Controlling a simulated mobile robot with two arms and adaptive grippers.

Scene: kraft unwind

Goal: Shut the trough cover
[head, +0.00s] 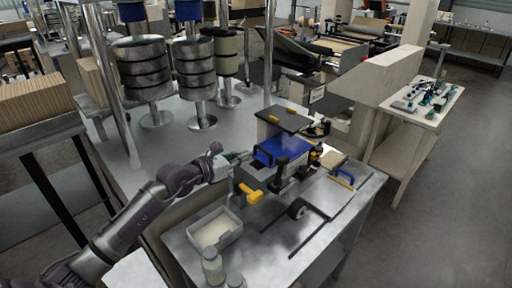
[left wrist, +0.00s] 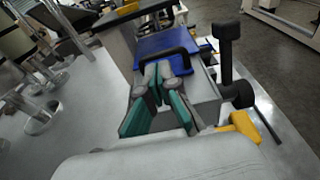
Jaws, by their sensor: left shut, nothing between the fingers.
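A blue cover (head: 284,149) sits on top of a small grey machine on the metal table, and I take it to be the trough cover. It also shows in the left wrist view (left wrist: 150,46), with a black bar handle (left wrist: 172,54) across it. How far it is open is hard to tell. My left gripper (head: 244,156) is at the left side of the machine, close to the cover. In the left wrist view its green-padded fingers (left wrist: 164,76) are closed and empty, with their tips in front of the handle; contact is unclear. My right gripper is out of view.
A dark flat plate (head: 284,119) stands above the cover's back. A yellow handle (head: 252,193) sticks out at the machine's front. A grey bin (head: 216,231) and bottles (head: 212,267) stand at the table's front left. Steel roller stacks (head: 197,70) stand behind.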

